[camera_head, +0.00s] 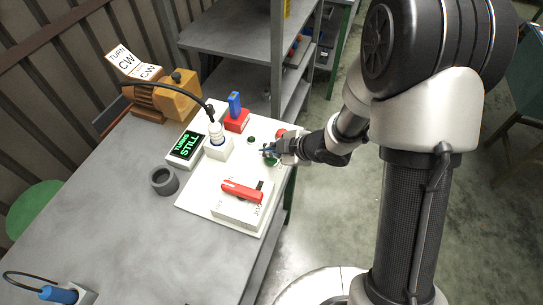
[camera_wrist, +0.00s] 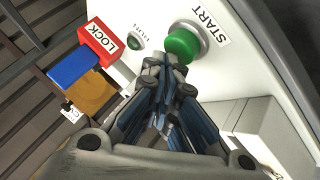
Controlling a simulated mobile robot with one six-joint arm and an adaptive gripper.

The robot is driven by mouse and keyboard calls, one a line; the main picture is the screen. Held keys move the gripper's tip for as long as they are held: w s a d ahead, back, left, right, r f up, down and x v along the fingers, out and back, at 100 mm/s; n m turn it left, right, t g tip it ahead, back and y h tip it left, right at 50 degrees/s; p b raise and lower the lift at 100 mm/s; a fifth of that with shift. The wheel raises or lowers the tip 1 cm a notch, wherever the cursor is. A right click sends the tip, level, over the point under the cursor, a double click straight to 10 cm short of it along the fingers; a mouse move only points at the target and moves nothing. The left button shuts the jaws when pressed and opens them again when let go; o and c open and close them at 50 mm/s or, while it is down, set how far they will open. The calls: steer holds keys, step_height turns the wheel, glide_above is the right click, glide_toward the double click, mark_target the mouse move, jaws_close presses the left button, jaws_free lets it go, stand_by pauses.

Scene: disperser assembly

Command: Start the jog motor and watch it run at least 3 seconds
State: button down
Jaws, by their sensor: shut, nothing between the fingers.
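My gripper (camera_head: 268,151) is shut and empty over the white control panel (camera_head: 195,190), close to the green START button (camera_wrist: 183,42). In the wrist view its fingertips (camera_wrist: 168,62) point at the near edge of that button; I cannot tell whether they touch it. A small green lamp (camera_wrist: 134,42) sits beside the button, its label partly readable. The display (camera_head: 185,145) shows green text that appears to read "TURNS STILL". The motor (camera_head: 165,97), copper with a yellow housing, stands at the back with a "TURN CW" sign (camera_head: 128,63).
A red LOCK block with a blue piece (camera_head: 236,116), a white plug (camera_head: 215,132) on a cable, and a red lever (camera_head: 242,191) stand on the panel. A dark grey ring (camera_head: 164,181) lies left of it. The front of the table is mostly clear.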

mark_target(270, 159)
steer(key=shift+f+b, duration=0.75)
steer(key=shift+f, duration=0.15)
stand_by(0.8)
steer(key=shift+r, duration=0.15)
steer(key=shift+r+p, duration=1.2)
steer(key=shift+p, duration=0.05)
step_height(270, 159, up, 5)
steer(key=p, duration=0.5)
steer(key=shift+r, duration=0.1)
stand_by(0.4)
